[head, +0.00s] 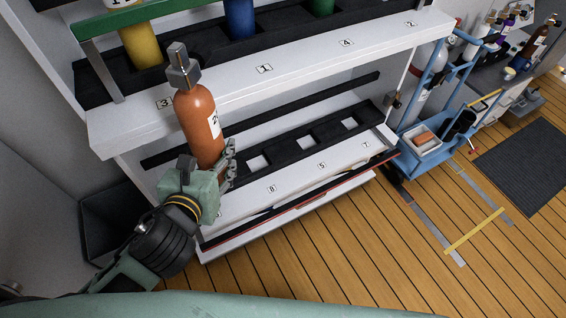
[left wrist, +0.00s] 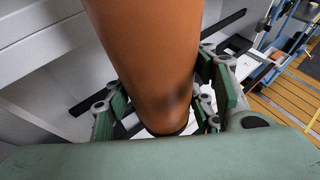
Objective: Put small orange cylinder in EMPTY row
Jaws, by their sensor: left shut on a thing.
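The small orange cylinder (head: 200,125) has a metal valve on top and a white label on its side. My left gripper (head: 222,165) is shut around its lower part. The cylinder is nearly upright, in front of the rack at its left end. In the left wrist view the orange cylinder (left wrist: 150,60) fills the middle, between the green fingers of the gripper (left wrist: 170,110). The lower shelf row (head: 302,142) is black with several empty square openings and holds no cylinders. Its visible front labels include 8, 5 and 7. My right gripper is not in view.
The upper shelf (head: 290,60) holds yellow (head: 139,45), blue (head: 239,18) and green (head: 320,6) cylinders behind a green bar. Its white front edge stands above the lower row. A blue cart (head: 432,130) stands right of the rack. The wooden floor (head: 400,255) in front is mostly clear.

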